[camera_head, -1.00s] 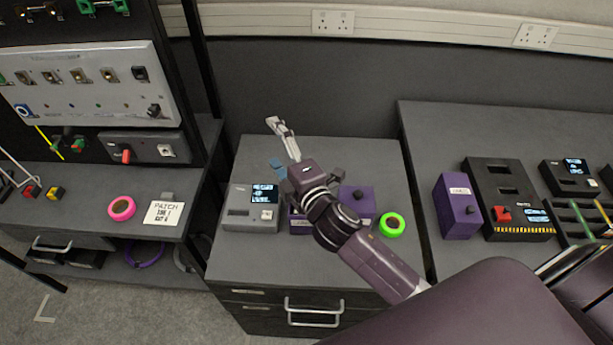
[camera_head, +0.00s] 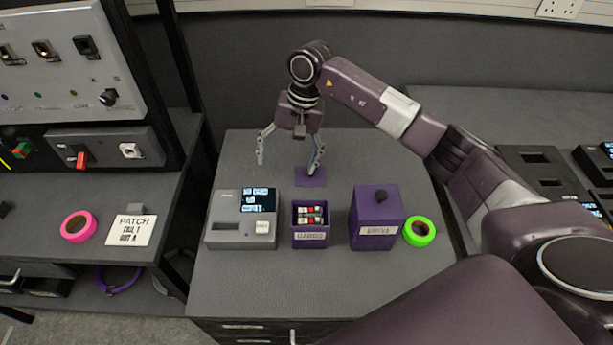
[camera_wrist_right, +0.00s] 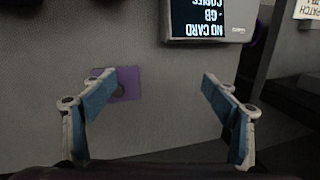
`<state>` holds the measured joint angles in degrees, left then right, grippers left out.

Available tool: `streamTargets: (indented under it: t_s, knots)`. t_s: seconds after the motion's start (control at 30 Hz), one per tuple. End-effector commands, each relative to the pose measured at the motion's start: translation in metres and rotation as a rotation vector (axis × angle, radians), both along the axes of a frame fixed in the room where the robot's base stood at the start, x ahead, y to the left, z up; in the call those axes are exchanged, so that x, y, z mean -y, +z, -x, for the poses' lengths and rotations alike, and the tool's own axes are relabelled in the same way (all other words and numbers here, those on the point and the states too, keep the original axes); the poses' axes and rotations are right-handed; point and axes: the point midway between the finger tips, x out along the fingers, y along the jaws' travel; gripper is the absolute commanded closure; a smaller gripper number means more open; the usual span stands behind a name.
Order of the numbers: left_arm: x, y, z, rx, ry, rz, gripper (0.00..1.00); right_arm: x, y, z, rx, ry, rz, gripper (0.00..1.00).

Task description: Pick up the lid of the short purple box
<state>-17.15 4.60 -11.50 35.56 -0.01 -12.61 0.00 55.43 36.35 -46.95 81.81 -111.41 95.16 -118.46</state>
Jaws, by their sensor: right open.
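The short purple box (camera_head: 310,232) stands open on the middle table, with small red and white items inside and a label in front. Its flat purple lid (camera_head: 303,183) lies on the table behind it. The lid also shows in the wrist view (camera_wrist_right: 128,92), left of centre, with a dark knob. My right gripper (camera_head: 288,166) is open and empty above the table behind the box, its right finger in front of part of the lid. In the wrist view the lid is near the left finger, not centred between the fingers (camera_wrist_right: 157,82). My left gripper is not in view.
A grey device with a screen (camera_head: 228,228) stands left of the short box. A taller purple box (camera_head: 377,205) with a knobbed lid, labelled DRIVE, stands to its right, beside a green tape roll (camera_head: 434,233). The table (camera_head: 250,290) in front is clear.

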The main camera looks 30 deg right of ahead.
Motion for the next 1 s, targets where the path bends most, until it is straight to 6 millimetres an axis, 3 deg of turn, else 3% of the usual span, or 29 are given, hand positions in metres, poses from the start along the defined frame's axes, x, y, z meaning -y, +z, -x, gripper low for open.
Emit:
streamTargets:
  t_s: [0.03,0.1,0.23,0.77,1.0]
  knots:
    - [0.0,-0.008,0.0,0.0,0.0,0.0,0.77,0.023,-0.001,-0.002,-0.005,0.017,0.071,0.2]
    - [0.0,-0.011,0.0,-0.001,0.0,0.0,0.77,0.048,0.002,0.0,-0.02,0.039,0.148,0.2]
    - [0.0,-0.015,0.0,-0.001,0.001,0.0,0.77,0.071,0.003,0.002,-0.04,0.058,0.219,0.2]
    - [-0.001,-0.046,0.001,-0.002,0.001,0.0,0.77,0.063,-0.065,0.01,-0.045,0.062,0.224,0.2]
    - [0.0,-0.048,0.001,-0.002,0.001,0.0,0.77,0.064,-0.07,0.01,-0.044,0.061,0.224,0.2]
